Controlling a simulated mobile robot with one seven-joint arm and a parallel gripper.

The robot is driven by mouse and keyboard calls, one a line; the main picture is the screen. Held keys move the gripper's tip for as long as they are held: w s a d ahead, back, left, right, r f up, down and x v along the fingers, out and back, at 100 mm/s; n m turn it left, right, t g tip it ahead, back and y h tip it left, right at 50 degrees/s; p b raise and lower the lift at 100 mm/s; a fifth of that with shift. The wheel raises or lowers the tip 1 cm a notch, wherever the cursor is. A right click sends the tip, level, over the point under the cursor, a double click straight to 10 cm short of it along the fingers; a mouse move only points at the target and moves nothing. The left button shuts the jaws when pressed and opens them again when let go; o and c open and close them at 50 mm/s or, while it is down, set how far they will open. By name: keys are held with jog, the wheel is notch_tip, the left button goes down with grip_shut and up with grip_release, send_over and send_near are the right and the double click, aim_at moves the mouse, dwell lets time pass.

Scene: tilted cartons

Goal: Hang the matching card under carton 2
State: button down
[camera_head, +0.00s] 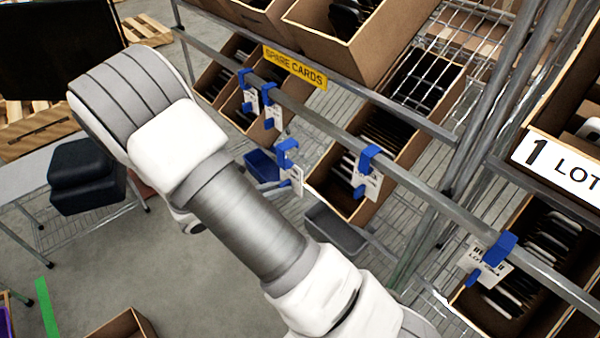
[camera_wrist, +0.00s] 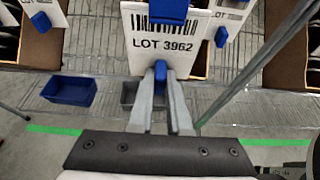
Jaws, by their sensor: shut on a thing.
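My gripper (camera_wrist: 160,75) is shut on the blue tab (camera_wrist: 160,66) at the bottom of a white card (camera_wrist: 146,42) with a barcode and "LOT 3962". A blue clip (camera_wrist: 168,10) is at the card's top. In the head view this card (camera_head: 291,174) appears below and apart from the rail (camera_head: 320,122); my arm hides most of my gripper. Other clipped cards hang on the rail: two spares (camera_head: 252,101) (camera_head: 274,117) near the yellow "SPARE CARDS" sign (camera_head: 295,67), one card (camera_head: 367,185) in the middle, and one (camera_head: 490,270) at lower right. No carton labelled 2 is readable.
Tilted cartons (camera_head: 335,185) with dark contents stand behind the rail. A label reading "1 LOT" (camera_head: 560,167) is at right. Blue (camera_wrist: 70,90) and grey (camera_wrist: 128,95) bins sit below the card. A metal post (camera_wrist: 262,62) rises at right in the wrist view.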

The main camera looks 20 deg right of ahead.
jog(key=r+n+t+p, duration=0.1)
jog(key=p, duration=0.1)
jog(key=a+r+n+t+y+p, duration=0.1)
jog(key=r+p, duration=0.1)
jog(key=p, duration=0.1)
jog(key=w+r+n+t+y+p, duration=0.1)
jog(key=r+t+p, duration=0.1)
jog(key=shift+a+r+n+p, duration=0.2)
jog(key=shift+n+p, duration=0.2)
